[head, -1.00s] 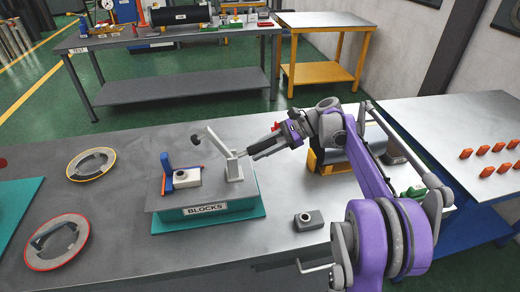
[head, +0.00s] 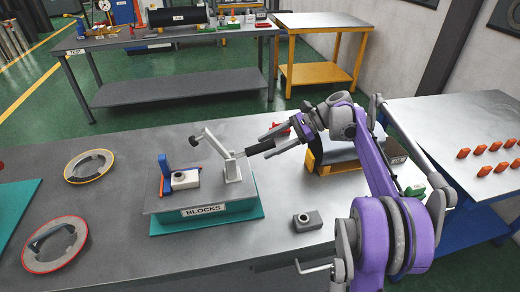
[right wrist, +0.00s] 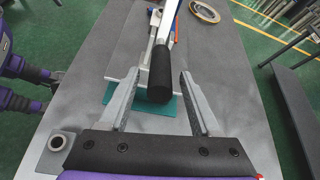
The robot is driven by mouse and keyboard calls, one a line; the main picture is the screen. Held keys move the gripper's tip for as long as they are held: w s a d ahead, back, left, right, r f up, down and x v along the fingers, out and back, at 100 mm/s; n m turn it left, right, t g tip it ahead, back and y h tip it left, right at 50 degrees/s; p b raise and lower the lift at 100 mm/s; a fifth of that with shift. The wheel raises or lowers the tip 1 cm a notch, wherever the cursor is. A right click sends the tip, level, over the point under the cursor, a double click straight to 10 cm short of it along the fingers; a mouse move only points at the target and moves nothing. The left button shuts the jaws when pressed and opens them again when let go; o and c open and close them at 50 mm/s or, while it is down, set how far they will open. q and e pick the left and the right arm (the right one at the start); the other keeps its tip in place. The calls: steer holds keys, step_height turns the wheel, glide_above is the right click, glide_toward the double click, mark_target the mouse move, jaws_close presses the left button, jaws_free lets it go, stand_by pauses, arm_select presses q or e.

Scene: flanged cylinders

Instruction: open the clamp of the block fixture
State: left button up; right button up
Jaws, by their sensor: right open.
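The block fixture (head: 205,217) is a grey plate on a teal base, labelled BLOCKS. A pale block (head: 185,180) sits on it against a blue stop (head: 166,172). The clamp (head: 233,172) has its bar (head: 214,141) tilted up, its dark tip above and clear of the block. Its black handle (head: 260,148) leans out to the right. My right gripper (head: 280,139) is open at the handle's end. In the right wrist view the handle (right wrist: 161,78) lies between the spread fingers (right wrist: 158,103), apart from both. Parts of my other arm show there at left; its finger state is unclear.
Two rings (head: 90,165) (head: 55,243) lie at left. The table in front of the fixture is mostly clear.

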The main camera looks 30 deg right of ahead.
steer(key=v, duration=0.7)
stand_by(0.4)
